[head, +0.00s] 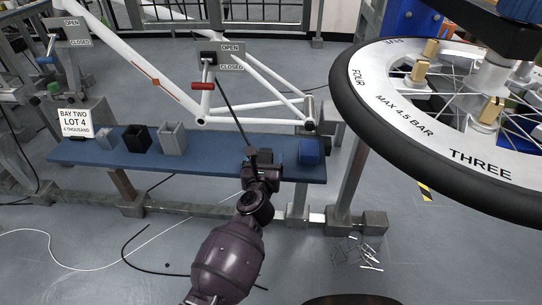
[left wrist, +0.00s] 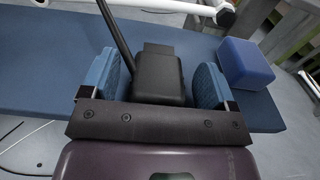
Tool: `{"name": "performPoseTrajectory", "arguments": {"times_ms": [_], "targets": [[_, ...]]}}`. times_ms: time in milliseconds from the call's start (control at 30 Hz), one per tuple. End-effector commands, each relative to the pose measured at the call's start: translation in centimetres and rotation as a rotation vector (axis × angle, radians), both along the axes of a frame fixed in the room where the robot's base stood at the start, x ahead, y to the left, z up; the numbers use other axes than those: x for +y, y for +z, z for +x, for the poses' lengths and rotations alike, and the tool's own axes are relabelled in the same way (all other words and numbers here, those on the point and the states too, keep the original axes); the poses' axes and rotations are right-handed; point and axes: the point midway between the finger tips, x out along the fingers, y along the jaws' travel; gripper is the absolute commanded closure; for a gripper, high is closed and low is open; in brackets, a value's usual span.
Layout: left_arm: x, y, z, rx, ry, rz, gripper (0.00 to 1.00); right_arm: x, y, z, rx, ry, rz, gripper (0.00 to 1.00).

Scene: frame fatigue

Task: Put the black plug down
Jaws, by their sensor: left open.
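The black plug (left wrist: 158,78) sits at the blue shelf (head: 90,152), between the two blue-padded fingers of my left gripper (left wrist: 158,84). The gripper is open, with a gap visible between the plug and the pad on each side. A thin dark rod or cable (left wrist: 116,38) runs up from beside the plug. In the head view my left gripper (head: 264,160) reaches the right part of the shelf and mostly hides the plug. I cannot tell whether the plug's underside fully touches the shelf. My right gripper is not in view.
A blue block (head: 309,150) stands just right of the gripper. A white frame (head: 150,75) hangs above; a large wheel (head: 450,110) fills the upper right.

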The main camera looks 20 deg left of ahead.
Motion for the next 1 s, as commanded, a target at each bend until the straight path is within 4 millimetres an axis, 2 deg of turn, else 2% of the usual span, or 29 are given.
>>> {"name": "performPoseTrajectory", "arguments": {"times_ms": [200, 233, 600, 833, 1000], "targets": [[0.1, 0.0, 0.0, 0.000, 0.000, 0.000, 0.19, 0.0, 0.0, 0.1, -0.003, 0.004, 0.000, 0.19], [0.1, 0.0, 0.0, 0.000, 0.000, 0.000, 0.22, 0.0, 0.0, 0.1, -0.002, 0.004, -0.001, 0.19], [0.0, 0.0, 0.0, 0.000, 0.000, 0.000, 0.77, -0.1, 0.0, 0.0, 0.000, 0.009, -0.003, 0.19], [0.0, 0.2, 0.0, -0.001, 0.000, -0.001, 0.78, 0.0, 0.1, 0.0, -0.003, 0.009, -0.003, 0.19], [0.1, 1.8, 0.1, -0.008, 0.000, -0.002, 0.78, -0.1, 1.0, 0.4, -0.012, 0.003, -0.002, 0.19]]}}
